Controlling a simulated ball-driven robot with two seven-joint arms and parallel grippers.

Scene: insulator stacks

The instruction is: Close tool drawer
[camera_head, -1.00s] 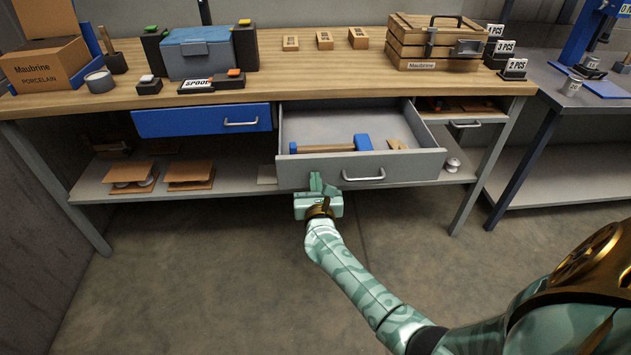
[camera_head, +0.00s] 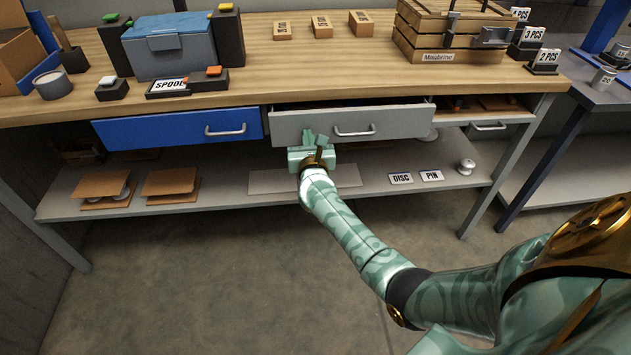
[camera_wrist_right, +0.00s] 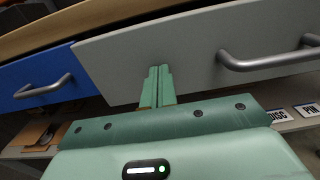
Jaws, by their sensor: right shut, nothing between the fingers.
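The grey tool drawer (camera_head: 385,124) hangs under the workbench top in the head view, nearly in, with a narrow dark gap above its front. Its bar handle (camera_head: 354,131) is right of my right gripper (camera_head: 318,138). In the right wrist view the grey drawer front (camera_wrist_right: 200,50) fills the middle, with its handle (camera_wrist_right: 270,62) at the right. My right gripper's fingers (camera_wrist_right: 158,72) are together and empty, tips against or very close to the left part of the front. The drawer's contents are hidden. My left gripper is not in view.
A closed blue drawer (camera_head: 180,128) is on the left, another grey drawer (camera_head: 487,122) on the right. The lower shelf holds wooden plates (camera_head: 171,182) and DISC and PIN labels (camera_head: 401,178). A crate (camera_head: 452,35) and blue box (camera_head: 170,50) stand on top. The floor is clear.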

